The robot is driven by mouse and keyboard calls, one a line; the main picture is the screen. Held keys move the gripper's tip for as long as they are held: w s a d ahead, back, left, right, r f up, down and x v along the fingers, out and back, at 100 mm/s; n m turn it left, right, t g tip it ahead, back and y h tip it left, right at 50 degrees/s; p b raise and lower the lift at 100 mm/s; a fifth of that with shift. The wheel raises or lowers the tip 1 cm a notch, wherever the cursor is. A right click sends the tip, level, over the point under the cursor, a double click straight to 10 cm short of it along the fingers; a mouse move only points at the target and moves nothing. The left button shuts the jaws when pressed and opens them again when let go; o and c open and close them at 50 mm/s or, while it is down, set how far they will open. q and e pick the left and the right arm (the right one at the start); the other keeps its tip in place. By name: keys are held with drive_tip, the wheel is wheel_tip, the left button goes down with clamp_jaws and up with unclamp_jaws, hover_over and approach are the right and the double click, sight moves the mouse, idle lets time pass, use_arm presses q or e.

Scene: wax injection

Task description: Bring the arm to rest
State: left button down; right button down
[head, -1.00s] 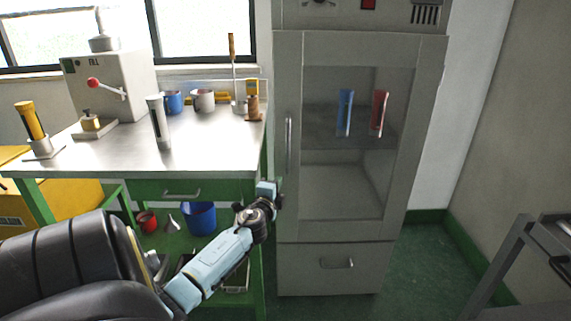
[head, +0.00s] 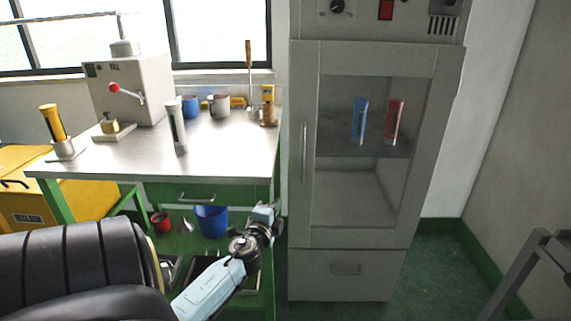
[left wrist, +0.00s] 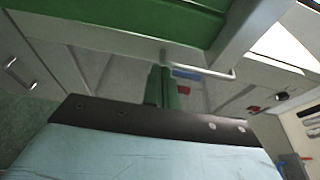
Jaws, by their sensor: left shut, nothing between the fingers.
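My left arm comes in from the left in the head view. Its left gripper (head: 270,216) is shut and empty, in front of the right end of the workbench and left of the grey cabinet (head: 346,270). The fingertips are small and hard to make out there. The left wrist view shows the light-blue gripper body (left wrist: 140,155) with a dark band, and the cabinet beyond at a tilt. My right gripper is in neither view.
The steel-topped workbench (head: 130,166) carries a press (head: 130,85), a yellow tube (head: 53,122), a white tube (head: 177,128) and mugs. A blue bucket (head: 211,221) stands beneath. The cabinet door is shut, with blue (head: 359,120) and red (head: 394,121) tubes inside.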

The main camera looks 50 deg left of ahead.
use_arm(q)
drive_tip(key=shift+s+d, duration=0.15)
drive_tip(key=shift+s, duration=1)
drive_tip(key=shift+s+d, duration=0.15)
drive_tip(key=shift+s, duration=0.95)
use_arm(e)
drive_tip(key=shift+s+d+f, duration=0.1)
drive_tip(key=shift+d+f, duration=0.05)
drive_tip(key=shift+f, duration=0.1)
